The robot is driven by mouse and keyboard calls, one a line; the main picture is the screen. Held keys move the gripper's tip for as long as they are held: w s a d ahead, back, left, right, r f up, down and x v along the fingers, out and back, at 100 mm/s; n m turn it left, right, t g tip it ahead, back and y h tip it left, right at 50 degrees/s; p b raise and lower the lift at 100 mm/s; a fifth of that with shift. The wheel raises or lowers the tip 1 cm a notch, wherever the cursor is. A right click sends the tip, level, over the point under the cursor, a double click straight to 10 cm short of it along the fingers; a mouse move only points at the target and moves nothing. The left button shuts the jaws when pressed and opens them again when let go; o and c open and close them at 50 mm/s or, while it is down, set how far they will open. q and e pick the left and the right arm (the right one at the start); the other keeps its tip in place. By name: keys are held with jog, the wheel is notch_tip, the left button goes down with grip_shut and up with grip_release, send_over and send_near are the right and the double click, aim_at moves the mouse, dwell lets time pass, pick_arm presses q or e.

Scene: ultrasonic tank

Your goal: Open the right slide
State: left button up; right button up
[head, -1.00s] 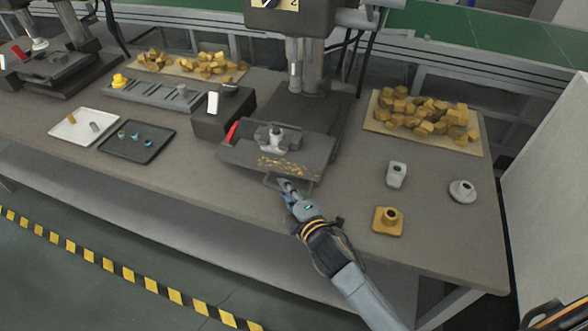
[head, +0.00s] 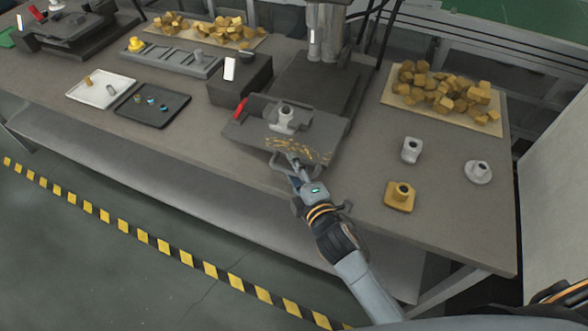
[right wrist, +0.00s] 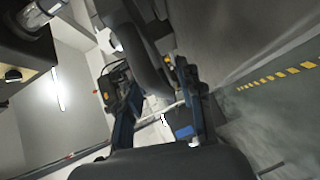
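The right slide is a dark grey plate (head: 250,132) under the right-hand press, with a grey fixture (head: 286,118) and brass-coloured chips on top. A red lever (head: 241,108) stands at its left. My right gripper (head: 293,165) is at the slide's front edge, overlapping it in the head view. It hides most of the front handle there. In the right wrist view my right gripper (right wrist: 155,95) has its two fingers apart, with a thin pale bar crossing between them. Whether the fingers touch this bar cannot be told. My left gripper is not in view.
A tan mat (head: 395,100) with brass blocks lies at the right. Grey and brass parts (head: 400,195) stand on the table in front of it. A black tray (head: 152,106) and a white tray (head: 100,90) lie at the left. The floor before the table is clear.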

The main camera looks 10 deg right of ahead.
jog(key=shift+s, duration=0.1)
jog(key=v, duration=1.2)
jog(key=shift+a, duration=0.1)
jog(key=s+d+f+m+g+h, duration=0.1)
jog(key=s+f+m+g, duration=0.2)
jog(key=f, duration=0.8)
jog(key=s+d+f+m+g, duration=0.2)
jog(key=s+f, duration=0.2)
jog(key=f, duration=0.8)
jog(key=s+d+f+m+g+h, duration=0.1)
jog(key=s+f+m+g, duration=0.2)
jog(key=f, duration=0.8)
jog(key=s+d+f+m+g, duration=0.3)
jog(key=s+f, duration=0.5)
jog(key=s, duration=0.3)
jog(key=s+d+f+m+g+h, duration=0.1)
jog(key=s+d+f+m+g, duration=0.3)
jog(key=s+f, duration=0.4)
jog(key=s+m, duration=0.1)
jog(key=s, duration=0.2)
jog(key=shift+s+d, duration=0.35)
